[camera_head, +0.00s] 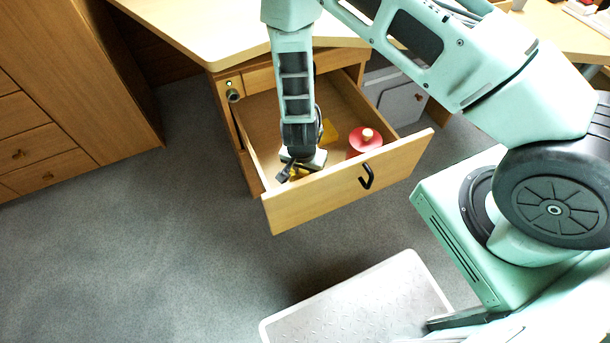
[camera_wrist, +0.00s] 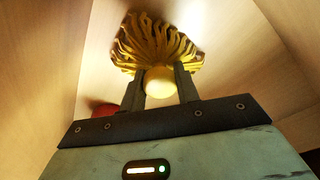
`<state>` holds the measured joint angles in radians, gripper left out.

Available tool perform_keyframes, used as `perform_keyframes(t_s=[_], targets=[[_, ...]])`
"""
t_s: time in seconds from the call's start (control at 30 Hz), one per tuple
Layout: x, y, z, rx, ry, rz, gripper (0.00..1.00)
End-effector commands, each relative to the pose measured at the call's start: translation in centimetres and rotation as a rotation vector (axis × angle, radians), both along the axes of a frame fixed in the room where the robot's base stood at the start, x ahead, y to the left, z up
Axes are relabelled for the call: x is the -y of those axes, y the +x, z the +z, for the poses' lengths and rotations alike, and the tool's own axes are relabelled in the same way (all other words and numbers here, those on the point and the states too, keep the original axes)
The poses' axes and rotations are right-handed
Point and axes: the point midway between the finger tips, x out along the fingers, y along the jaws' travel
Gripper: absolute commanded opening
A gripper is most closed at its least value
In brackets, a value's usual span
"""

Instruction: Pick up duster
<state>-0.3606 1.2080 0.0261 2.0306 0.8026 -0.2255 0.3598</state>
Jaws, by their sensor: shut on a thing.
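The duster (camera_wrist: 155,45) has a yellow fringed head and a pale rounded end, and lies inside the open wooden drawer (camera_head: 345,185). In the wrist view my gripper (camera_wrist: 160,80) has its two dark fingers on either side of the pale end, shut on it. In the head view a bit of yellow (camera_head: 329,132) shows in the drawer beside my wrist. My gripper (camera_head: 293,172) reaches down into the drawer there, and my arm hides most of the duster.
A red object with a pale knob (camera_head: 365,140) stands in the drawer to the right of my gripper. The drawer walls are close around. The desk top (camera_head: 225,30) overhangs behind. A wooden cabinet (camera_head: 60,90) stands at left, with clear carpet between.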

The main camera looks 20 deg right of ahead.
Motion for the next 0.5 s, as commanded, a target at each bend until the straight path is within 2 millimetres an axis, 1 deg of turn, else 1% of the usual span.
perform_keyframes(t_s=[0.13, 0.23, 0.37, 0.5], targets=[[0.0, 0.0, 0.2, 0.001, 0.001, 0.000, 0.08], [0.0, 0.1, 1.1, 0.001, 0.000, 0.000, 0.08], [0.0, 0.1, 3.4, 0.003, 0.001, 0.001, 0.08], [0.0, 0.1, 6.3, 0.004, 0.000, 0.001, 0.08]])
